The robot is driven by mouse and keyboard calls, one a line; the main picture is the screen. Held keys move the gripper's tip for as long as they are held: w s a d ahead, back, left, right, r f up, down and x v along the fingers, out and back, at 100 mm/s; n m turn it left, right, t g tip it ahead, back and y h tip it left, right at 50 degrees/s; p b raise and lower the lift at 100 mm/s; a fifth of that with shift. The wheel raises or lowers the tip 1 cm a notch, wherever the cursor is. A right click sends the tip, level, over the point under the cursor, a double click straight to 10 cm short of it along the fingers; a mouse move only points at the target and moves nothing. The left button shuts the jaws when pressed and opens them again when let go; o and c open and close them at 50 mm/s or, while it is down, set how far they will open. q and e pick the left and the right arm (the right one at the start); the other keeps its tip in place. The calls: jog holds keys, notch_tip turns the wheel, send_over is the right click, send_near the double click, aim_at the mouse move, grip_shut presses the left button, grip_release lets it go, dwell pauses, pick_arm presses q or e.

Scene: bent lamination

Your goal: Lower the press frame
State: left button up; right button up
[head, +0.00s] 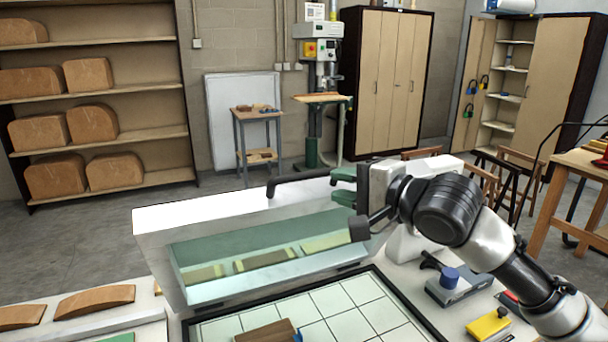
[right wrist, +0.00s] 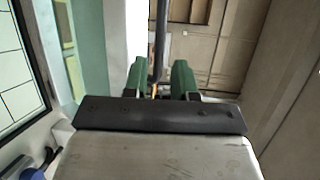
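The press frame (head: 150,225) is a white lid with a greenish clear pane (head: 262,250). It stands raised and tilted along the back of the press bed (head: 335,302), which has a white grid surface and black border. A black handle bar (head: 300,178) runs along the frame's top edge. My right gripper (head: 342,187) is at the right end of this bar. In the right wrist view its two green fingers (right wrist: 160,78) are apart, with the dark bar (right wrist: 160,40) between them and gaps on both sides. My left gripper is out of view.
A brown wood block (head: 265,332) lies on the front of the bed. Curved wood pieces (head: 95,301) lie on the left. A blue-topped tool (head: 455,284) and a yellow block (head: 488,325) lie on the right. Shelves (head: 95,139) and cabinets (head: 390,85) stand far behind.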

aim_at(306, 177)
jog(key=p+x, duration=0.2)
jog(key=x, duration=0.7)
jog(key=shift+w+a+f, duration=0.1)
jog(key=shift+w+a, duration=0.05)
jog(key=shift+a, duration=0.05)
grip_shut()
